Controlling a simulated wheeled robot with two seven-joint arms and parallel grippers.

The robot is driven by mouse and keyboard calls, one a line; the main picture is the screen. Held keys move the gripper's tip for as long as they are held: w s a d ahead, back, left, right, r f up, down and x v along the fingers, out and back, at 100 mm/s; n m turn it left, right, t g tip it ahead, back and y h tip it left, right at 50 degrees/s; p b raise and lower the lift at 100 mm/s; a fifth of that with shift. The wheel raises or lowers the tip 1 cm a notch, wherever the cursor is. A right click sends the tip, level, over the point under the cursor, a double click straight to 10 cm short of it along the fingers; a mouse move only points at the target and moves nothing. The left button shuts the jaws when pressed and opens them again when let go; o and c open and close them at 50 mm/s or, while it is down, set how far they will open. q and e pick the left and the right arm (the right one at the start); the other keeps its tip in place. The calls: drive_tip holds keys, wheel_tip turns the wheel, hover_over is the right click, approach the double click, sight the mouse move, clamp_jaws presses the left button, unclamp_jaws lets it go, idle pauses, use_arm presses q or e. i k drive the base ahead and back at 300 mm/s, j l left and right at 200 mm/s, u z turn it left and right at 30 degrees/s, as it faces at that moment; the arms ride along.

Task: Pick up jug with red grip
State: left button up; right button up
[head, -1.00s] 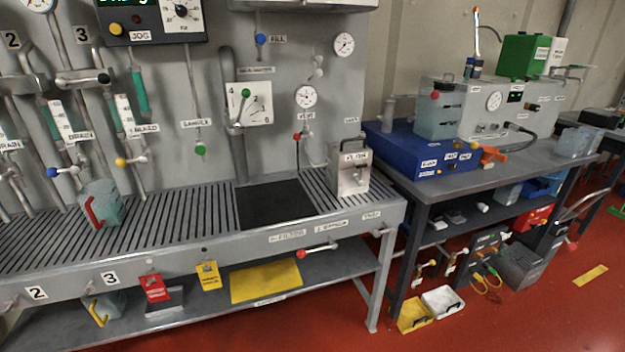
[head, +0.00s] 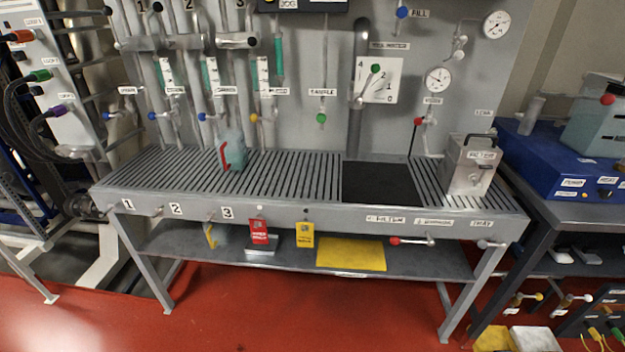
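The jug with the red grip (head: 235,154) stands upright on the slatted bench top, left of the middle in the head view. Its body is a translucent pale blue-green, and its red handle (head: 225,156) faces left. A second jug with a yellow grip (head: 210,235) is partly hidden on the shelf below the bench. Neither of my grippers shows in the head view.
The slatted bench (head: 300,175) has a dark plate (head: 380,182) and a metal filter box (head: 468,166) at its right. Valves and pipes rise behind the jug. A rack with cables (head: 35,90) stands at left. Red floor in front is clear.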

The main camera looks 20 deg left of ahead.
sight(230, 146)
drive_tip(key=u, duration=1.4)
drive_tip(key=i, duration=0.1)
drive_tip(key=l+z, duration=0.05)
